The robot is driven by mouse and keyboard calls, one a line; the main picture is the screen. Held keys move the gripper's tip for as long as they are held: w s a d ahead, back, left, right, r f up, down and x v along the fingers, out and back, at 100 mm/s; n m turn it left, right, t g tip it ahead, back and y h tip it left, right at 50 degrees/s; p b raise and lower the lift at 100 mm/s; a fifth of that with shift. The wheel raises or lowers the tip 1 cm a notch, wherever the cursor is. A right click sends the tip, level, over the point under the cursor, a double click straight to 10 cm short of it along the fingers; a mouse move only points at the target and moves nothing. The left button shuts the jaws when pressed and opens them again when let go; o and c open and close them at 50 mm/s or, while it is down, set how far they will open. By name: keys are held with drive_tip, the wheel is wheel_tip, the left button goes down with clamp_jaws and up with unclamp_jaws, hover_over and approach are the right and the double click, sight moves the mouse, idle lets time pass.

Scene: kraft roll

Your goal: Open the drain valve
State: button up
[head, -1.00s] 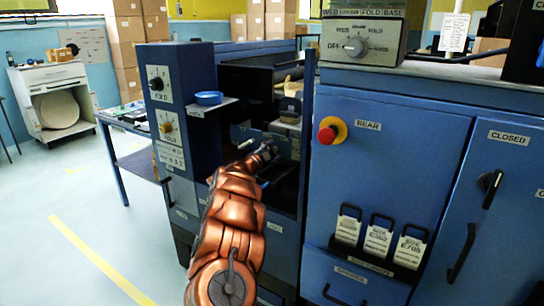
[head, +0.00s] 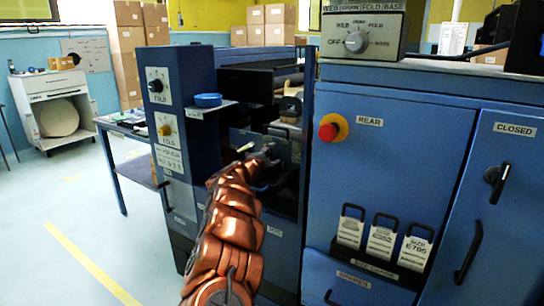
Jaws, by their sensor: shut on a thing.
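My gripper (head: 264,160), at the end of my copper-coloured arm, is inside the dark open bay of the blue machine (head: 185,95). It is shut on a small handle, mostly hidden by the fingers and shadow. A pale stub (head: 245,148) shows just left of the fingers; I cannot tell if it belongs to that handle. No label naming the drain valve is readable, and the position of the valve cannot be made out.
A blue round dish (head: 208,100) sits on a small shelf above left of my gripper. The bay's right wall stands close by. A red button (head: 328,132), hanging tags (head: 382,238) and a cabinet door marked CLOSED (head: 503,180) are at right. Floor at left is clear.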

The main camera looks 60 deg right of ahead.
drive_tip(key=o, duration=1.2)
drive_tip(key=shift+c, duration=0.2)
drive_tip(key=shift+a+f, duration=0.1)
drive_tip(key=shift+a, duration=0.6)
drive_tip(key=shift+s+a, duration=0.15)
drive_tip(key=shift+a, duration=2.5)
drive_tip(key=shift+s+a, duration=0.1)
drive_tip(key=shift+a, duration=2.55)
